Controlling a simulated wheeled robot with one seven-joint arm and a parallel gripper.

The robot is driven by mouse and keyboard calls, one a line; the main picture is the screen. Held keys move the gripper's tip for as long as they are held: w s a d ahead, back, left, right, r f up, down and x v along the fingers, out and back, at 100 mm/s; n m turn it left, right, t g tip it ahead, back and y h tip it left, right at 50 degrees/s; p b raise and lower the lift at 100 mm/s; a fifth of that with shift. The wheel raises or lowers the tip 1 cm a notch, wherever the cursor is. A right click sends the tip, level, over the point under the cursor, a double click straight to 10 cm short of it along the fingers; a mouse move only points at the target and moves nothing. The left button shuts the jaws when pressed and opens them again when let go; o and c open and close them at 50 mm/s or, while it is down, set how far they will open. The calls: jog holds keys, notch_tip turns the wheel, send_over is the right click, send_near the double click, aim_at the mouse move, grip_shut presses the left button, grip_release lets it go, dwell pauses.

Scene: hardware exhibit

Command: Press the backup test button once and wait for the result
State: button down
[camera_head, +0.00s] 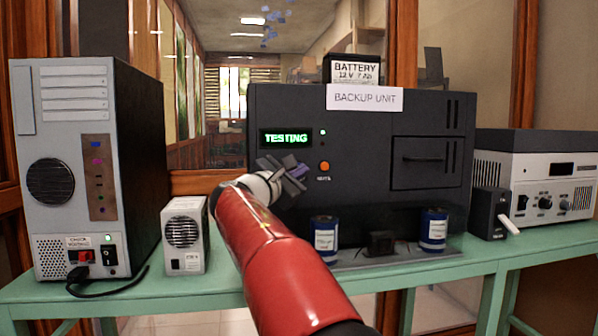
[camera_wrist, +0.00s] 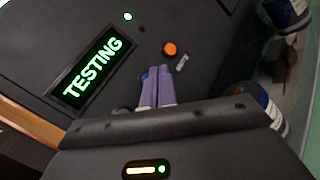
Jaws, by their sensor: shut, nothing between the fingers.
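The backup unit (camera_head: 365,150) is a dark box on the green table. A sign on it reads "BACKUP UNIT". Its display (camera_head: 286,139) shows "TESTING" in green, and it also shows in the wrist view (camera_wrist: 90,73). A small green light (camera_head: 323,132) is lit beside the display. The round orange button (camera_head: 324,166) sits below the light, with a small label beneath; in the wrist view the button (camera_wrist: 170,48) is fully visible. My gripper (camera_head: 303,172) is shut and empty, just left of the button in the head view. Its purple fingertips (camera_wrist: 157,80) are apart from the button in the wrist view.
A battery box (camera_head: 352,70) stands on the unit. Blue cylinders (camera_head: 324,238) stand in front of it. A computer tower (camera_head: 85,165) and a small speaker-like box (camera_head: 185,235) are at left. A white-grey device (camera_head: 540,180) is at right.

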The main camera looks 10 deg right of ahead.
jog(key=s+b, duration=0.2)
jog(key=s, duration=0.2)
dwell(0.6)
jog(key=s+d+f+m+g+y, duration=0.3)
jog(key=s+d+f+m, duration=0.15)
jog(key=s+f, duration=0.3)
jog(key=s+d+f+m+g+y, duration=0.2)
jog(key=s+d+f+m+y, duration=0.15)
jog(key=s+d+f, duration=0.35)
jog(key=s+a+f+m+g+y, duration=0.1)
jog(key=s+a+f+m+y, duration=0.1)
jog(key=s+f, duration=0.5)
jog(key=s+a+f+m+g+y, duration=0.1)
jog(key=s+a+f+m+y, duration=0.2)
jog(key=s+a+f+m, duration=0.2)
jog(key=s+a+f+m+g+y+p, duration=0.1)
jog(key=s+a+f+m+y, duration=0.1)
jog(key=s+f, duration=0.6)
jog(key=s+a+m, duration=0.1)
jog(key=m, duration=0.1)
jog(key=shift+s+a+f+m, duration=0.15)
jog(key=shift+f+m, duration=0.15)
jog(key=shift+f, duration=0.1)
